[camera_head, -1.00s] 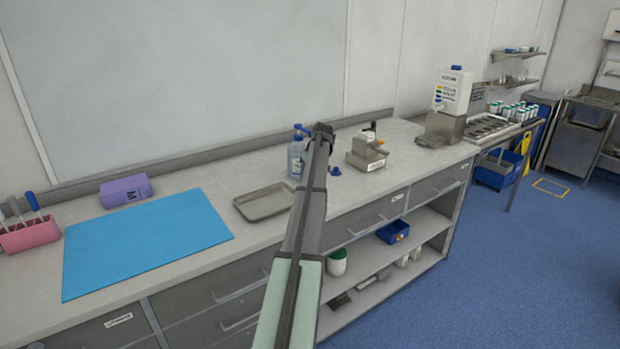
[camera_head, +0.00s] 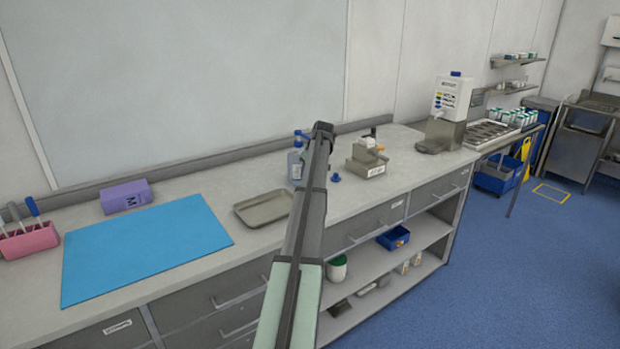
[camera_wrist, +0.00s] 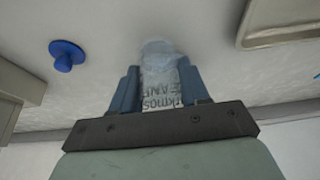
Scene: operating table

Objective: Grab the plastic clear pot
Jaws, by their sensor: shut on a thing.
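In the wrist view the clear pot (camera_wrist: 158,72) with a printed label sits between the two blue-grey fingers of my gripper (camera_wrist: 160,88). The fingers are shut on its sides. In the head view the fingertips are hidden behind my own arm. A blue cap-like piece (camera_wrist: 66,55) lies on the counter beside the pot, and it also shows in the head view (camera_head: 335,177).
A metal tray (camera_head: 264,222) lies left of my arm, near a blue mat (camera_head: 140,245) and a purple box (camera_head: 126,197). A grey device (camera_head: 367,158) stands to the right. A white dispenser (camera_head: 452,97) stands further right.

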